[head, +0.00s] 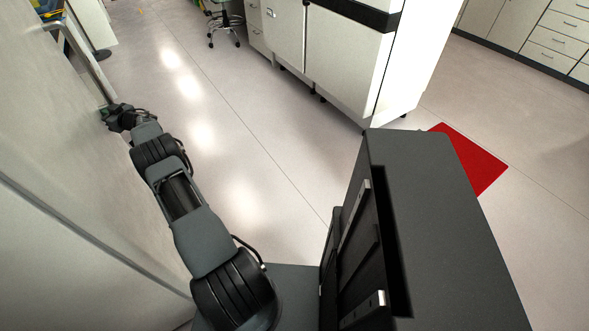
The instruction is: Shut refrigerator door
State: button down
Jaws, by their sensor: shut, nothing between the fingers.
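A large pale panel (60,130), which looks like the refrigerator door, fills the left side of the head view. A long metal bar handle (88,62) runs along its far part at the upper left. A grey seam or edge (90,238) crosses the pale surface lower down. I cannot tell how far the door stands open. My gripper (106,115) is shut and empty, at the near end of the handle and close against the panel. Whether it touches either is too small to tell. The fingertips are partly hidden.
A white cabinet (335,55) with a black band stands at the top centre. A wheeled chair (224,22) is at the back. A red floor mat (470,155) lies at the right, near drawers (556,45). The pale floor (240,130) between panel and cabinet is clear.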

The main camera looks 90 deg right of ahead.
jog(key=shift+w+a+r, duration=0.3)
jog(key=shift+w+a, duration=0.15)
jog(key=shift+a, duration=0.05)
jog(key=shift+d, duration=0.1)
jog(key=shift+r, duration=0.15)
jog(key=d+v, duration=0.1)
jog(key=v, duration=1.3)
jog(key=shift+s+f, duration=0.3)
jog(key=shift+f, duration=0.1)
